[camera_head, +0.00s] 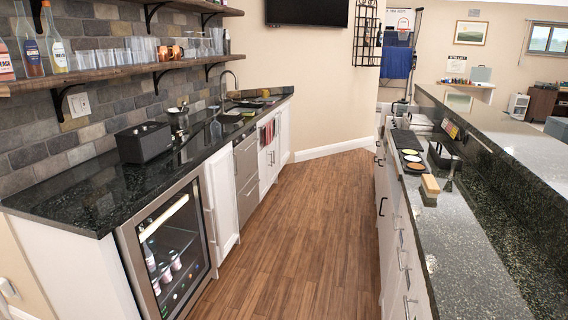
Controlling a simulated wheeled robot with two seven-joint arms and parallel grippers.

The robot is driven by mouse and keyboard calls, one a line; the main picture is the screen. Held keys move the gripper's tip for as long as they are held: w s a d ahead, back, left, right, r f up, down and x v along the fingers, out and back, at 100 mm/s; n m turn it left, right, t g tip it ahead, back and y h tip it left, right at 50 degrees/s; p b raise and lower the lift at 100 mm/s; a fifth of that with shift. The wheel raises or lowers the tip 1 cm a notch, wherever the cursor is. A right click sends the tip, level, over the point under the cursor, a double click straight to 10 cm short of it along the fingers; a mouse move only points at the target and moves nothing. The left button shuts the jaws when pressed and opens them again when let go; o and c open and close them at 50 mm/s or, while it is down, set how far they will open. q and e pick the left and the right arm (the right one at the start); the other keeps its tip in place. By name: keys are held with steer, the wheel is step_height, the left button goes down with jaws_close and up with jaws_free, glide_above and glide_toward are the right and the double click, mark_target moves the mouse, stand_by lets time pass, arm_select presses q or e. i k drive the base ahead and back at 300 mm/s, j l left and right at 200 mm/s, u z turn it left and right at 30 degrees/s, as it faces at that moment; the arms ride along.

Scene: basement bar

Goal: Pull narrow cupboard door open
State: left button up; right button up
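A narrow white cupboard door (224,198) is in the left counter run, between the glass-fronted drinks fridge (168,255) and the stainless steel drawer unit (247,178). It looks shut and flush with its neighbours, but the steep angle makes a small gap hard to tell. Its handle is too small and edge-on to make out clearly. Neither of my grippers is in view.
The wooden floor (300,225) between the two counter runs is clear. The right counter (465,255) has drawers with protruding handles facing the aisle. A black box (144,143) stands on the left counter. Shelves (120,72) with glasses and bottles hang above.

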mark_target(219, 172)
steer(key=i, duration=2.5)
